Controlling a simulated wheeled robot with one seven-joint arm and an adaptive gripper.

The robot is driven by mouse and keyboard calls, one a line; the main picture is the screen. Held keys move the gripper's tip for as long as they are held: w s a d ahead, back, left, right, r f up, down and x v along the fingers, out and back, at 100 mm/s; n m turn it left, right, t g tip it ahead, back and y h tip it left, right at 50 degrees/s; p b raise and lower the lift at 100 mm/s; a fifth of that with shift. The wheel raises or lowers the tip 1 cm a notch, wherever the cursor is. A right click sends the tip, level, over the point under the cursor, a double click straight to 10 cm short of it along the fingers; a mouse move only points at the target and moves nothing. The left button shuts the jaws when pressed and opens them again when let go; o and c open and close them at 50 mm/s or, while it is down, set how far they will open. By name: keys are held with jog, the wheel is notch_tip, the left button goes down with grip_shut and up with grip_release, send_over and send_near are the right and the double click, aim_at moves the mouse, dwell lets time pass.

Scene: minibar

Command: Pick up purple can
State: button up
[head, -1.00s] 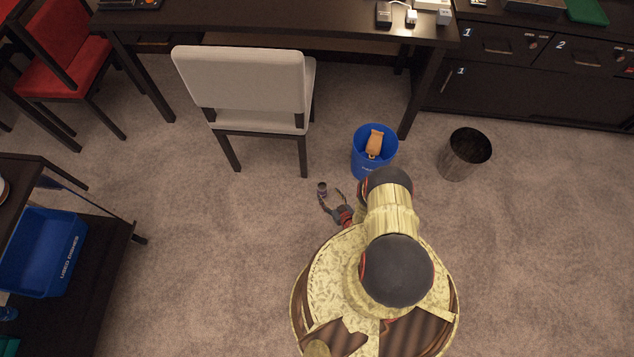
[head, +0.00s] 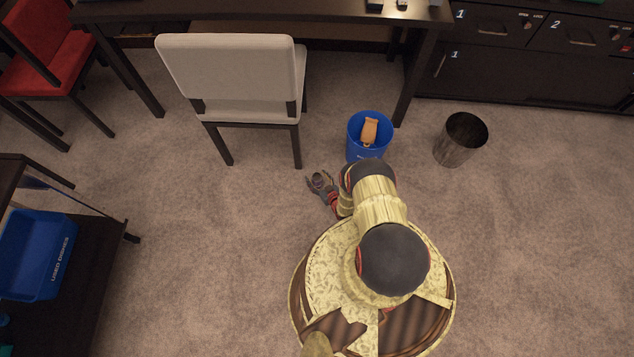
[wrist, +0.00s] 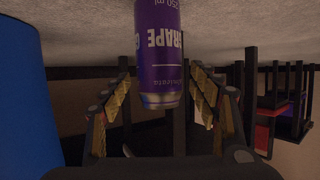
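The purple can (wrist: 160,55) with "GRAPE" lettering stands on the carpet and appears upside down in the wrist view. In the head view the can (head: 319,180) is small, just left of the blue bin. My gripper (head: 320,182) is low at the floor, its fingers spread on both sides of the can. In the wrist view my gripper (wrist: 162,98) is open, with visible gaps between the can and both fingers. The can's lower end in that picture lies between the fingertips.
A blue bin (head: 354,150) holding an orange item (head: 369,131) stands close to the gripper. A dark metal bin (head: 455,148) is to its right. A white chair (head: 230,75) and a dark desk (head: 420,60) stand behind. Carpet to the left is clear.

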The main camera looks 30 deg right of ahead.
jog(key=shift+c, duration=1.2)
jog(key=c, duration=0.7)
jog(key=shift+o, duration=0.2)
